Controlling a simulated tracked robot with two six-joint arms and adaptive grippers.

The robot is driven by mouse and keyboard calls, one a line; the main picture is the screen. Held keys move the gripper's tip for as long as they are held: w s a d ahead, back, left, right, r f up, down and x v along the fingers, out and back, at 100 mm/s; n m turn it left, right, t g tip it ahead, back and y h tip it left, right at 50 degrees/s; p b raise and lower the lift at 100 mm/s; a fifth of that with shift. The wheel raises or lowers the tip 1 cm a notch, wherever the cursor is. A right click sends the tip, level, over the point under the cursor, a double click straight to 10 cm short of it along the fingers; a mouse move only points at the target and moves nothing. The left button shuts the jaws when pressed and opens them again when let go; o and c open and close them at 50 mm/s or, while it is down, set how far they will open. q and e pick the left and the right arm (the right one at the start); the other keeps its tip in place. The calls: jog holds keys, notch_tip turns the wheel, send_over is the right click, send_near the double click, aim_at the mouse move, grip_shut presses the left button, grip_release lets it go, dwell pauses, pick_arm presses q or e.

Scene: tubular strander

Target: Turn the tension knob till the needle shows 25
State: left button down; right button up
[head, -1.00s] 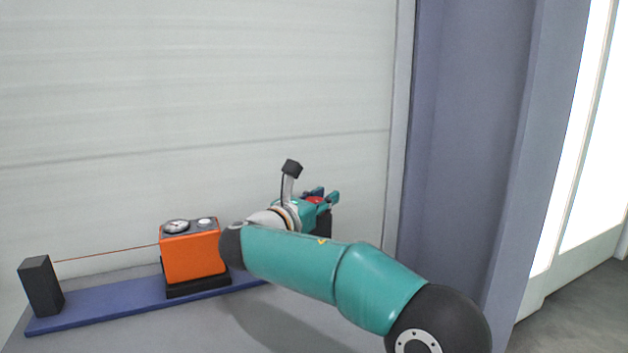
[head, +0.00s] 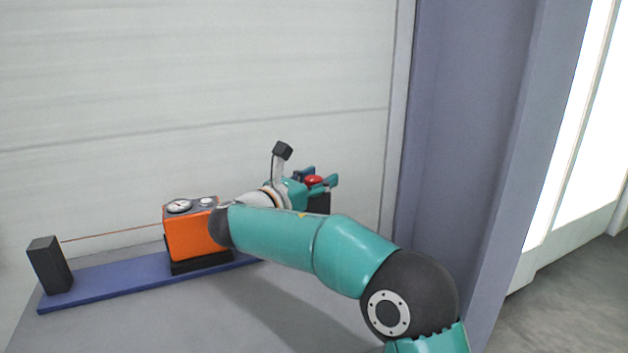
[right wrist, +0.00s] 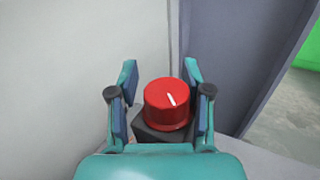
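The red tension knob (right wrist: 168,103) has a white pointer line tilted slightly left of upright and sits on a dark block (right wrist: 160,132). It also shows in the head view (head: 313,180). My right gripper (right wrist: 160,80) is open, with one finger on each side of the knob. A gap shows at the left finger; the right finger is closer, and contact there is unclear. The round white gauge (head: 179,206) is on top of an orange box (head: 190,236); its needle is visible but the scale is too small to read. My left gripper is out of view.
A blue base rail (head: 110,281) carries the orange box and a dark post (head: 50,266), with a thin copper-coloured wire between them. A pale wall panel (head: 200,90) stands behind. A blue-grey upright (head: 465,120) is close on the right of the knob.

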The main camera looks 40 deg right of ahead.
jog(key=shift+r, duration=0.1)
jog(key=v, duration=1.2)
